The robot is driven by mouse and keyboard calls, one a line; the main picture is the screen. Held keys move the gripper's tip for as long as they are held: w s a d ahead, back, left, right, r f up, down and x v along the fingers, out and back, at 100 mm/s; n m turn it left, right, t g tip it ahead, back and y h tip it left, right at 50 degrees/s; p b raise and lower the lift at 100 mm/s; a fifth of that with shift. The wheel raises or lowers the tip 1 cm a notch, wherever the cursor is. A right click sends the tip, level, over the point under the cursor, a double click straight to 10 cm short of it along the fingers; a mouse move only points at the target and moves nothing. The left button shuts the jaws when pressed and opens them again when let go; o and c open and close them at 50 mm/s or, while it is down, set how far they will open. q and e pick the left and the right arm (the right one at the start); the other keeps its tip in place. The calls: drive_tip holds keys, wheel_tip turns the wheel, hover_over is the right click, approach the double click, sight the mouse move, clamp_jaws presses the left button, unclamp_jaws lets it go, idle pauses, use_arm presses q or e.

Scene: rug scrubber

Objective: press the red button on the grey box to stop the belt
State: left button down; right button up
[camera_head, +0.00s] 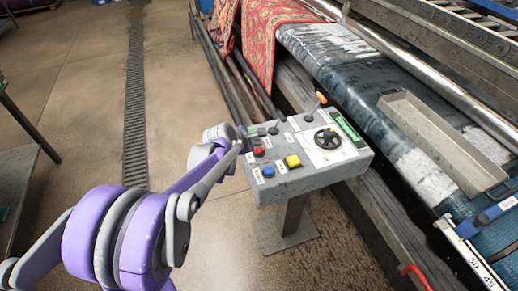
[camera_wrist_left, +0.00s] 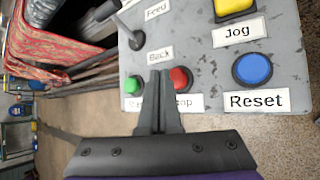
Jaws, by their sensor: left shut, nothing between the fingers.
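The grey box (camera_head: 322,176) stands on a post beside the machine. Its red button (camera_head: 259,151) is near the box's left edge, and it also shows in the left wrist view (camera_wrist_left: 181,79). My left gripper (camera_head: 247,135) is shut and empty at that edge. In the left wrist view the fingertips (camera_wrist_left: 160,74) lie between the green button (camera_wrist_left: 133,85) and the red one, close against the red one's left side. I cannot tell whether they touch it. The fingers partly cover the label under the red button. My right gripper is not in view.
A blue button (camera_head: 268,171), a yellow button (camera_head: 293,161), a black dial (camera_head: 327,139) and an orange-tipped lever (camera_head: 319,99) share the panel. The belt (camera_head: 350,75) and a metal tray (camera_head: 440,140) lie behind. Open floor (camera_head: 85,120) is at left.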

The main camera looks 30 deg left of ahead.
sight(256, 151)
use_arm(q)
drive_tip(key=shift+r+p, duration=1.5)
drive_tip(key=shift+r, duration=0.9)
drive_tip(key=shift+f, duration=0.1)
drive_tip(key=s+d+r+m+g+p, duration=0.2)
drive_tip(key=s+d+r+m, duration=0.2)
drive_tip(key=s+d+m, duration=0.9)
drive_tip(key=s+d+f+m+g+p, duration=0.1)
drive_tip(key=s+d+f+m+p, duration=0.1)
drive_tip(key=s+m, duration=1.1)
drive_tip(key=shift+s+d+f+g+y, duration=0.2)
drive_tip(key=shift+s+g+y, duration=0.2)
drive_tip(key=shift+s, duration=0.5)
